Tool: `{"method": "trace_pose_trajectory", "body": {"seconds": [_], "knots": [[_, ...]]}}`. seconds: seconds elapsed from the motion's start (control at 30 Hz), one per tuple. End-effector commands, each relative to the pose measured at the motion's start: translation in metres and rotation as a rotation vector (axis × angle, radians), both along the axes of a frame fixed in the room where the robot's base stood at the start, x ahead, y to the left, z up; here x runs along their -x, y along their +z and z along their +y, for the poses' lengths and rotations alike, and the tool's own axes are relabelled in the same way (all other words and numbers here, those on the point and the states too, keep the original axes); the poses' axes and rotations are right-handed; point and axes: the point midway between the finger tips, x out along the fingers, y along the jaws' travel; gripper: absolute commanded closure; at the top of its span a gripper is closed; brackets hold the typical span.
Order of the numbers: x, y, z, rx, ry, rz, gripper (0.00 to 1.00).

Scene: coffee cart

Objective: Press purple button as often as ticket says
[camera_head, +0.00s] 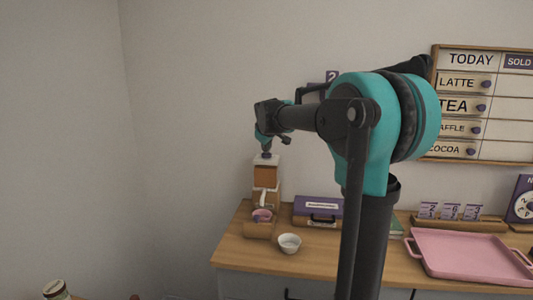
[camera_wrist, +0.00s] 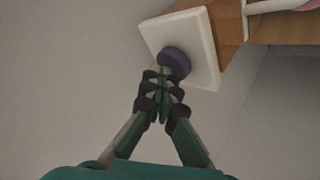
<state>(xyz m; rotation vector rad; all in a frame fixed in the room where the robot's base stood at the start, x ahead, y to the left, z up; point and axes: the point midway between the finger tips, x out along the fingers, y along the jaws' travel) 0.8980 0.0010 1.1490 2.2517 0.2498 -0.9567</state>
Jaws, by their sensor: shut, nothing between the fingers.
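The purple button (camera_wrist: 176,60) sits on the white square top (camera_wrist: 212,48) of an orange-brown dispenser. In the head view the dispenser (camera_head: 266,175) stands at the left back of the counter, and the button (camera_head: 266,155) is a small dark spot on it. My gripper (camera_wrist: 162,76) is shut and empty, with its fingertips at the edge of the button; I cannot tell if it is pressed down. In the head view my gripper (camera_head: 266,147) points down over the dispenser. A purple card with a "2" (camera_head: 332,76) on the wall is partly hidden by my arm.
A pink cup (camera_head: 262,215) stands under the dispenser, with a white bowl (camera_head: 289,243) nearby. A purple box (camera_head: 318,206), number cards (camera_head: 451,211) reading 2, 6, 3 and a pink tray (camera_head: 470,257) are to the right. A menu board (camera_head: 485,105) hangs above.

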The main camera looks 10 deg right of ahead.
Motion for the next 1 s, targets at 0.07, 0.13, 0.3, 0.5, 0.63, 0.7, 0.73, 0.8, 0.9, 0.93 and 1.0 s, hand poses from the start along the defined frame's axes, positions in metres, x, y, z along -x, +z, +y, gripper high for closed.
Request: {"method": "trace_pose_trajectory", "body": {"seconds": [0.07,0.13,0.3,0.5,0.63,0.7,0.73,0.8,0.9,0.93,1.0], "knots": [[0.0,0.003,0.0,0.0,-0.001,0.001,1.0],[0.0,0.007,0.0,0.0,-0.001,0.001,1.0],[0.0,0.016,0.0,0.0,0.0,0.0,1.0],[0.0,0.022,0.0,0.0,0.0,0.0,1.0],[0.0,0.022,0.0,0.0,0.0,0.0,1.0],[0.0,0.022,0.0,0.0,0.0,0.0,1.0],[0.0,0.022,0.0,0.0,0.0,0.0,1.0],[0.0,0.024,0.0,0.0,0.0,0.0,1.0],[0.0,0.032,0.0,0.0,0.0,0.0,1.0],[0.0,0.034,0.0,0.0,0.0,0.0,1.0],[0.0,0.041,0.0,0.0,0.0,0.0,1.0]]}}
